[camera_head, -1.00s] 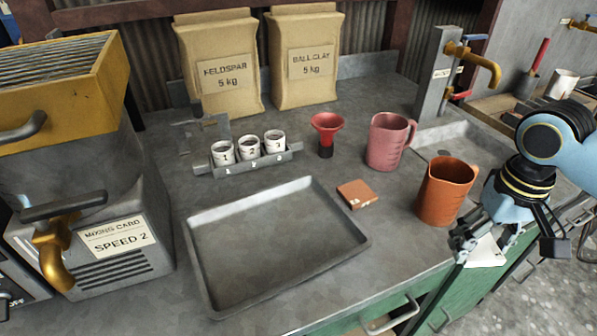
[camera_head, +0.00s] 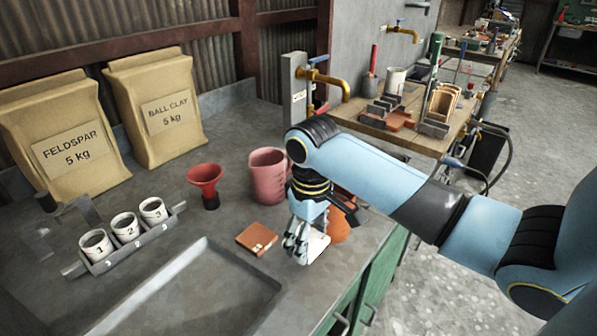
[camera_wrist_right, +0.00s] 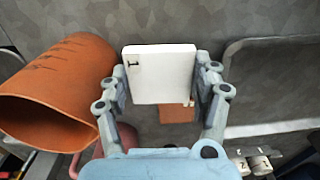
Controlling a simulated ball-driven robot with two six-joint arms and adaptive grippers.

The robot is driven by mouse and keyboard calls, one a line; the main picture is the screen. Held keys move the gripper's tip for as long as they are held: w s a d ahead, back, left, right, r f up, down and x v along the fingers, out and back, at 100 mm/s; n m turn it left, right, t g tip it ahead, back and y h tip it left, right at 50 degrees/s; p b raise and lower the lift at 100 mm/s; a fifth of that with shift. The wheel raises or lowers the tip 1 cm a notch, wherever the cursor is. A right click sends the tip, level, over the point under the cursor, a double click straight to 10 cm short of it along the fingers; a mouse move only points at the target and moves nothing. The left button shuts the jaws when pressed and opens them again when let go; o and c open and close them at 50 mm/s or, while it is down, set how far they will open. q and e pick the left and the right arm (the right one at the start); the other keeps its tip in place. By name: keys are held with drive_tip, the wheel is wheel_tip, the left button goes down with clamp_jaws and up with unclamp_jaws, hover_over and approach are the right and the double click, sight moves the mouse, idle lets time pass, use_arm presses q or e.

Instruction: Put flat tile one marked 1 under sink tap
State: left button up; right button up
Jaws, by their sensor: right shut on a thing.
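My right gripper (camera_head: 307,252) is shut on a white flat tile (camera_head: 317,247). In the right wrist view the tile (camera_wrist_right: 160,75) sits between both fingers (camera_wrist_right: 163,85), with a dark 1 near its upper left corner. The gripper is over the bench, just in front of the orange pitcher (camera_head: 340,226), which it partly hides. The brass sink tap (camera_head: 330,83) stands on a grey post farther back. My arm hides most of the sink below the tap. My left gripper is not in view.
A pink jug (camera_head: 268,176) stands close behind the gripper. The orange pitcher (camera_wrist_right: 55,95) is beside the fingers in the wrist view.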

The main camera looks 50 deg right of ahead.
drive_tip(key=shift+w+a+f, duration=0.45)
drive_tip(key=shift+w+f, duration=0.1)
drive_tip(key=shift+w, duration=0.15)
drive_tip(key=shift+f, duration=2)
drive_tip(key=shift+f, duration=0.15)
drive_tip(key=o, duration=1.4)
